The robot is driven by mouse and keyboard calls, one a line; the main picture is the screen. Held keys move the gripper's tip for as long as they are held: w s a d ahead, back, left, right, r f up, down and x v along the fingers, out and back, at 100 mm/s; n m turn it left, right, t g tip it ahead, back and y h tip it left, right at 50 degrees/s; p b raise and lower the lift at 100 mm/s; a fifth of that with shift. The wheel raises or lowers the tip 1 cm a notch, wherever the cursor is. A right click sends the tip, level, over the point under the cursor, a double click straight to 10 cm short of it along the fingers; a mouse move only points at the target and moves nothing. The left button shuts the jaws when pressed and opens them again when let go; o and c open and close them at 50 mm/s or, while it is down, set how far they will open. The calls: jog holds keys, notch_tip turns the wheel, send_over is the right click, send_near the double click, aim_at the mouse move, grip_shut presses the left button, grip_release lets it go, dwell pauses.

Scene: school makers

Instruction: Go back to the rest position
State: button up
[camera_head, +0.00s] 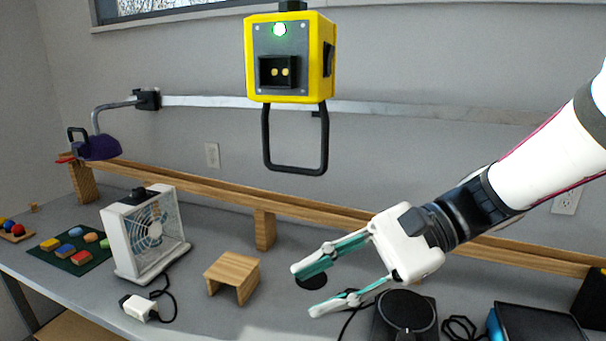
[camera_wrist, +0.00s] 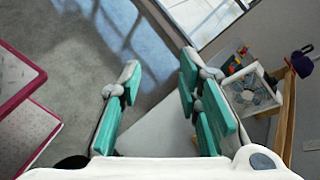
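My gripper (camera_head: 312,291) is open and empty, with teal pads on its two fingers. In the head view it reaches in from the right, over the grey table near a small wooden bench-like block (camera_head: 232,275). In the wrist view, nothing sits between the fingers (camera_wrist: 160,118); grey floor and part of a pale surface show beyond them. The task names no object, and the rest position has no mark that I can see.
A white box fan (camera_head: 147,238) stands on the table (camera_head: 205,318). A yellow device (camera_head: 290,58) with a black handle hangs above. A wooden rail (camera_head: 330,212) runs along the back. A round black pad device (camera_head: 405,312) sits below my arm.

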jog(key=s+d+f+n+t+h+p, duration=0.1)
jog(key=s+d+f+n+t+h, duration=0.15)
jog(key=s+d+n+h, duration=0.4)
jog(key=s+d+r+n+t+h+p, duration=0.1)
jog(key=s+d+n+t+h, duration=0.2)
jog(key=d+h, duration=0.3)
jog(key=s+d+t, duration=0.1)
jog(key=d, duration=0.3)
jog(key=shift+s+r, duration=0.15)
jog(key=shift+r, duration=0.2)
